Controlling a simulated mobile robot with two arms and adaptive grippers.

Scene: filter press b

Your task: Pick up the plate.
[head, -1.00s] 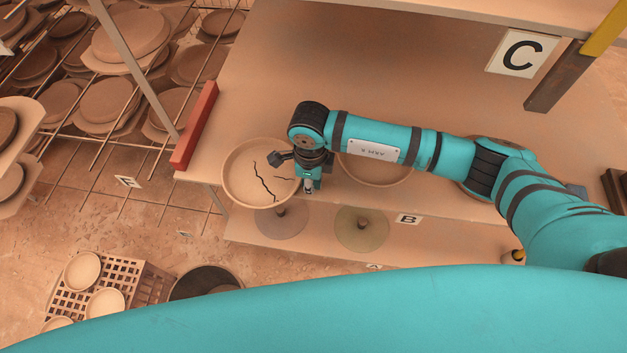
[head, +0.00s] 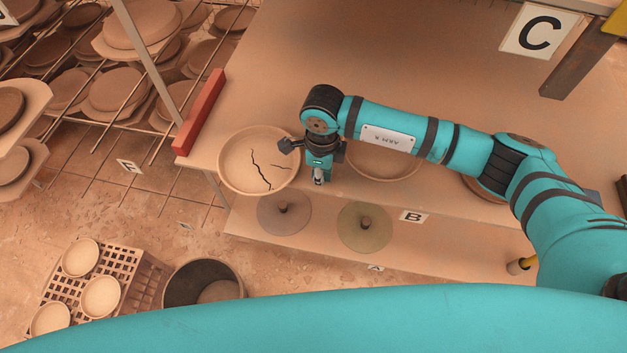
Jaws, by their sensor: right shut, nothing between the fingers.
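A round clay plate (head: 240,172) with dark cracks lies on the upper shelf (head: 300,60), near its front left corner. A second round plate or dish (head: 385,168) lies to its right on the same shelf, partly hidden by my right arm. My right gripper (head: 319,179) is shut and empty. It points down near the shelf's front edge, just right of the cracked plate's rim. A dark part of the gripper assembly overlaps the rim in the picture; I cannot tell whether it touches. My left gripper is not in view.
A red block (head: 200,112) sits on the shelf's left edge. Two discs with knobs (head: 284,212) (head: 364,228) are on the lower shelf. A crate with small dishes (head: 118,265) and a dark bucket (head: 203,283) stand on the floor. Racks of plates (head: 125,90) fill the upper left.

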